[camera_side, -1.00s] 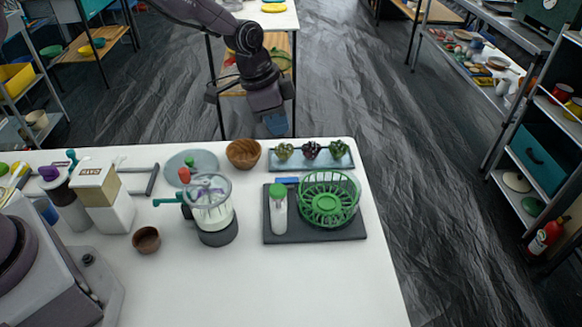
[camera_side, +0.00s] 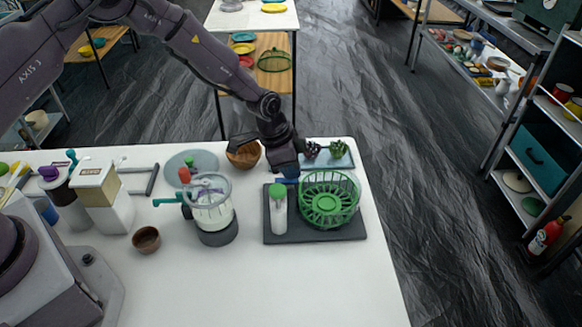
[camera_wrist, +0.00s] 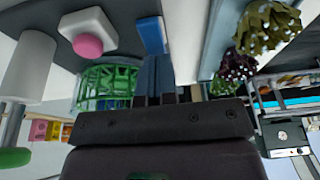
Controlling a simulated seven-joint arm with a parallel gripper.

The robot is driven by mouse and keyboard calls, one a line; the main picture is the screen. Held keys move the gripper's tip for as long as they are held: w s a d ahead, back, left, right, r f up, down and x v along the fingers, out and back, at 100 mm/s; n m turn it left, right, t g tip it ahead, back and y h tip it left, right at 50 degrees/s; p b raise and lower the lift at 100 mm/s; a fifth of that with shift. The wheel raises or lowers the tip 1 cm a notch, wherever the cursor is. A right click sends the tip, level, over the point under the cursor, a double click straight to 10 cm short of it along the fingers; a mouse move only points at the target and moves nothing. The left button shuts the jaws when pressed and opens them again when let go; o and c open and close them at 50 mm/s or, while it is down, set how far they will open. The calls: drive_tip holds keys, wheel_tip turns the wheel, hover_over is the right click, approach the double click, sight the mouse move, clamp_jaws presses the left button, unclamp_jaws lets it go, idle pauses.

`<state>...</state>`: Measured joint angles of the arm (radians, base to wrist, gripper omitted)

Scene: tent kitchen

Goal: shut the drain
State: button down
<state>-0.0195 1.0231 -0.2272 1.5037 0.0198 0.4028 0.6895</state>
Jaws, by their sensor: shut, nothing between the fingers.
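The dark drain tray (camera_side: 335,236) lies on the white table, with a green basket (camera_side: 330,200) and a white bottle with a green cap (camera_side: 278,218) on it. A blue tab (camera_wrist: 151,36) shows at the tray's edge in the wrist view; I take it to be the drain's part, but cannot tell its setting. My gripper (camera_side: 289,176) is low at the tray's back edge, left of the basket. In the wrist view my gripper (camera_wrist: 156,60) has its fingers together and empty, close by the blue tab. I cannot tell whether they touch it.
A wooden bowl (camera_side: 243,153) stands just left of my gripper. A light tray (camera_side: 339,161) with dark and green clumps is close behind the drain tray. A spinner-like container with a red knob (camera_side: 209,200) stands to the left. The front of the table is clear.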

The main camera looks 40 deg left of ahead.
drive_tip(key=shift+f, duration=0.1)
drive_tip(key=shift+d+f+g+y, duration=0.1)
drive_tip(key=shift+f+g+y, duration=0.2)
drive_tip(key=shift+g+y, duration=0.1)
drive_tip(key=shift+s+a+r, duration=0.15)
drive_tip(key=shift+s+a, duration=0.4)
drive_tip(key=shift+a, duration=0.05)
drive_tip(key=shift+r, duration=0.2)
drive_tip(key=shift+r, duration=0.35)
drive_tip(key=s+a+r, duration=0.1)
drive_tip(key=r, duration=0.5)
drive_tip(key=s+a+r, duration=0.2)
drive_tip(key=r, duration=0.4)
drive_tip(key=shift+s+a, duration=0.2)
drive_tip(key=shift+a, duration=0.05)
